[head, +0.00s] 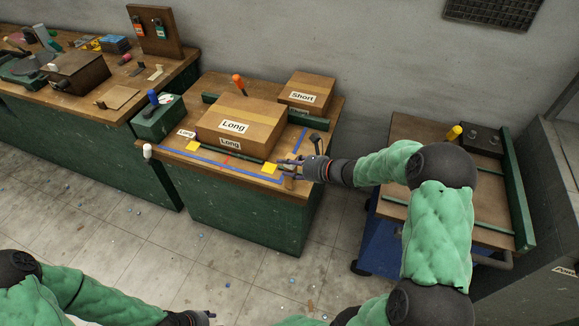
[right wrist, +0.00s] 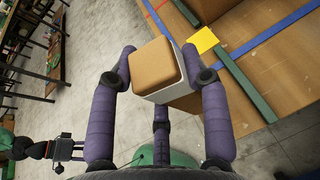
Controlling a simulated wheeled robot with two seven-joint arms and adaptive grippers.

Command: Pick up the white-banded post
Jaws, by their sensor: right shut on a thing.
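The white-banded post (right wrist: 158,66) shows in the right wrist view as a square block with a tan wooden top and a white band on its side. My right gripper (right wrist: 160,78) is shut on it, one purple finger on each side. In the head view my right gripper (head: 287,166) is at the front right corner of the middle bench, with the small post (head: 290,178) partly hidden at its fingers. I cannot tell whether the post touches the bench top. My left gripper (head: 200,317) is low at the bottom edge, its fingers unclear.
The middle bench (head: 245,208) carries cartons marked Long (head: 240,122) and Short (head: 306,92), green rails, blue tape and yellow squares (head: 270,169). A white-topped post (head: 148,152) stands at its left front corner. A blue cart (head: 385,240) is at right. Floor in front is open.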

